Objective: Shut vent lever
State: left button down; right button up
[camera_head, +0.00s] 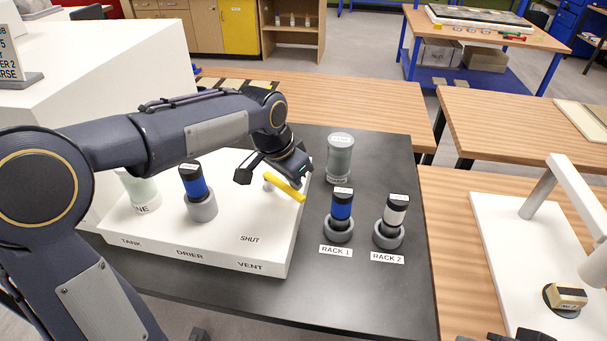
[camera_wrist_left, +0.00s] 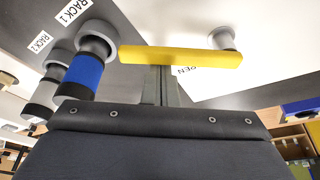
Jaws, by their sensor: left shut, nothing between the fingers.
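The vent lever (camera_head: 285,188) is a yellow bar on a pale round pivot, on top of the white panel box (camera_head: 225,246). It points toward the box's right edge, away from the SHUT label (camera_head: 250,239). In the left wrist view the lever (camera_wrist_left: 185,57) crosses in front of my fingers, beside a partly hidden label reading "PEN" (camera_wrist_left: 187,71). My left gripper (camera_head: 284,172) is shut and empty. Its fingertips (camera_wrist_left: 160,70) are right at the bar's side; whether they touch it I cannot tell. Only dark parts, possibly my right gripper (camera_head: 490,337), show at the bottom edge.
A blue-banded cylinder (camera_head: 194,184) stands in the drier spot and a pale jar (camera_head: 141,190) at the tank. Right of the box are a grey-green jar (camera_head: 339,158), a blue-banded cylinder (camera_head: 342,206) at RACK 1 and a white-banded one (camera_head: 396,212) at RACK 2.

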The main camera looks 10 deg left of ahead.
aim_at(267, 210)
pick_arm(q)
jog(key=m, duration=0.1)
jog(key=s+a+m, duration=0.1)
jog(key=shift+s+m+g+h, duration=0.3)
jog(key=shift+m+h, duration=0.1)
jog(key=m, duration=0.1)
jog(key=s+a+m+g, duration=0.1)
jog(key=m, duration=0.1)
jog(key=shift+s+a+m+h, duration=0.15)
jog(key=shift+s+m+h, duration=0.15)
jog(key=a+m, duration=0.1)
jog(key=s+a+m+g, duration=0.1)
jog(key=m, duration=0.1)
jog(key=shift+m, duration=0.3)
jog(key=shift+s+a, duration=0.15)
jog(key=shift+a, duration=0.2)
